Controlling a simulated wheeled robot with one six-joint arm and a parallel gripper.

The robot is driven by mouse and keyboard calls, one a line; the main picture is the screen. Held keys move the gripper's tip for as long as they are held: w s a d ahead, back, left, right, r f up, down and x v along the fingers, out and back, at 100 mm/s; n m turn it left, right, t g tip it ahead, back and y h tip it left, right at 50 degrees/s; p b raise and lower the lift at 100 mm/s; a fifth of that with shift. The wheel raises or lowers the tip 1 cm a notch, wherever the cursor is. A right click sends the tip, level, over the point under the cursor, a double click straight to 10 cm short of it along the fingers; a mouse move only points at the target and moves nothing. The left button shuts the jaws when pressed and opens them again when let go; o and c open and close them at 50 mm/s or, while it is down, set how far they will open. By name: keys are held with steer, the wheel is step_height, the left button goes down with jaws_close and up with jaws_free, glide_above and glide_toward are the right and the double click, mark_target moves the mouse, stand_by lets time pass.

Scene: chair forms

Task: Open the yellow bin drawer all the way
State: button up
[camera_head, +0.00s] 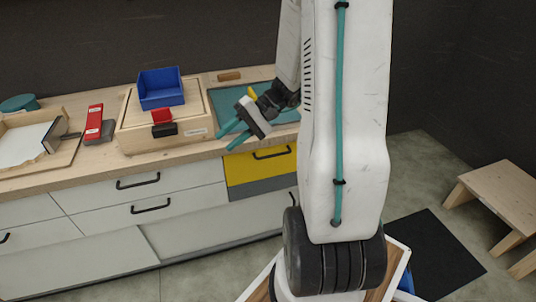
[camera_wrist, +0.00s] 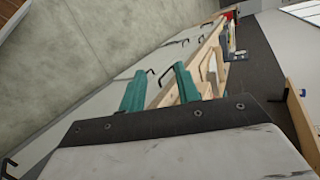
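The yellow bin drawer (camera_head: 243,172) is in the cabinet front under the worktop, left of my arm in the head view. Its front looks flush with the cabinet, so it appears shut. A black bar handle (camera_head: 271,154) runs across its upper part. My gripper (camera_head: 229,138) is above and left of the handle, near the worktop's front edge, and is not touching the handle. Its two teal fingers are apart with nothing held between them; they also show in the wrist view (camera_wrist: 158,88). I cannot make out the yellow drawer in the wrist view.
White drawers (camera_head: 138,190) with black handles lie left of the yellow one. On the worktop stand a blue bin (camera_head: 161,98) on a wooden box (camera_head: 185,130), a red object (camera_head: 94,122) and a teal mat (camera_head: 230,104). A wooden stool (camera_head: 500,190) and dark mat (camera_head: 435,255) are right.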

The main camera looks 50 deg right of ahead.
steer(key=d+f+m+t+h, duration=0.1)
steer(key=d+f+m+t, duration=0.5)
steer(key=d+f, duration=0.55)
steer(key=m+t+h, duration=0.4)
steer(key=t+h, duration=0.2)
steer(key=h, duration=0.1)
glide_toward(273, 155)
steer(key=d+x, duration=0.1)
steer(key=x, duration=0.9)
steer(key=shift+w+a+f, duration=0.1)
steer(key=shift+a+f, duration=0.15)
steer(key=shift+a, duration=0.05)
jaws_close()
